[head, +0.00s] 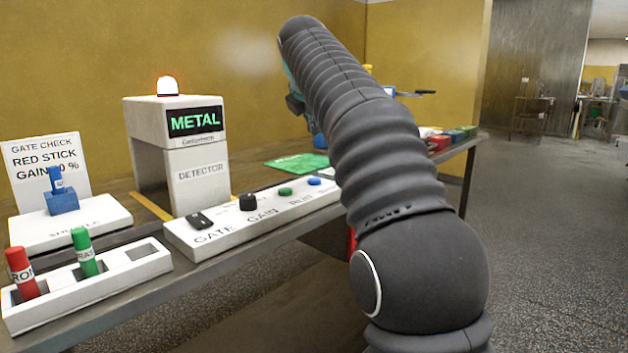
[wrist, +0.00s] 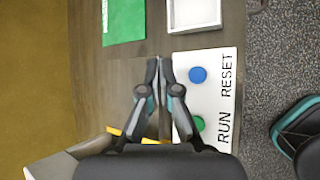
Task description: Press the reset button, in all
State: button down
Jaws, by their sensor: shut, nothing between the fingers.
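The blue reset button (head: 314,181) sits at the right end of a white control panel (head: 262,222). It also shows in the wrist view (wrist: 197,75), beside the word RESET. The green run button (head: 285,192) is to its left, and it shows lower in the wrist view (wrist: 198,123). My gripper (wrist: 158,64) is shut and empty. In the wrist view its tips are over the table just left of the panel, apart from the blue button. In the head view my arm hides most of the gripper. The detector display (head: 195,121) reads METAL.
An orange-white lamp (head: 168,86) glows on the detector (head: 203,175). A rack (head: 90,284) holds red and green sticks at the front left. A blue stick stands in the shuttle (head: 72,223). A green sheet (wrist: 123,20) and white tray (wrist: 194,27) lie beyond the panel.

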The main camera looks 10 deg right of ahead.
aim_at(314, 180)
jog(key=shift+f+b, duration=2.75)
jog(key=shift+f, duration=1.7)
jog(key=shift+f, duration=0.4)
jog(key=shift+f+b, duration=0.3)
jog(key=shift+f, duration=0.2)
jog(key=shift+r, duration=0.15)
jog(key=shift+r+p, duration=0.8)
jog(key=shift+p, duration=0.35)
